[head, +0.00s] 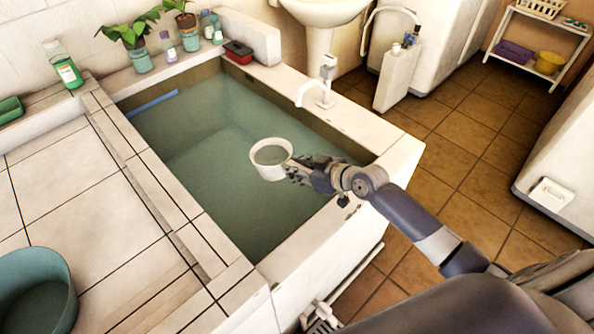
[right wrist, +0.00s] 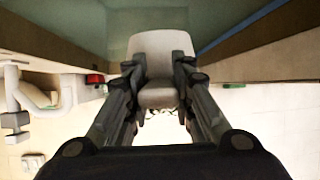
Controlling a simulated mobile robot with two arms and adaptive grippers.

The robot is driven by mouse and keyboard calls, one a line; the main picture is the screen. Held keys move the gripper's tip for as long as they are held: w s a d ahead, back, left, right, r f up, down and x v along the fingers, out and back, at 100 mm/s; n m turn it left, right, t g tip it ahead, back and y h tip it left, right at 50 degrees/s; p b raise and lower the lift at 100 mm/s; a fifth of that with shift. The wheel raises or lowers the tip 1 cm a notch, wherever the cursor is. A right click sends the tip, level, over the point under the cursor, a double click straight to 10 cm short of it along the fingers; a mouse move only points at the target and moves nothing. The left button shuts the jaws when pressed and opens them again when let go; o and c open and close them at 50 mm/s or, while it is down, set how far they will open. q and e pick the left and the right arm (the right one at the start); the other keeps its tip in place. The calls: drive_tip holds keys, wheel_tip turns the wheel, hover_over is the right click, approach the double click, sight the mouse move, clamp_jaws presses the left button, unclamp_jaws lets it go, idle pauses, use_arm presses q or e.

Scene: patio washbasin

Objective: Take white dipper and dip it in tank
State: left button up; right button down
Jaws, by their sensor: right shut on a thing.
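The white dipper (head: 270,160) is over the water of the tank (head: 175,130) in the head view, toward the tank's right side. My right gripper (head: 300,168) is shut on the dipper's right side. In the right wrist view the dipper (right wrist: 158,65) sits between the two fingers of my right gripper (right wrist: 158,80). The dipper looks roughly upright and its inside looks greenish. I cannot tell whether its bottom touches the water. My left gripper does not show.
A white faucet (head: 318,88) stands on the tank's right rim. A teal bucket (head: 38,290) stands on the tiled ledge at lower left.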

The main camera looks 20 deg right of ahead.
wheel_tip(320, 180, up, 14)
drive_tip(key=t+p, duration=0.1)
drive_tip(key=p, duration=0.7)
drive_tip(key=shift+r+y, duration=0.15)
drive_tip(key=shift+y, duration=0.15)
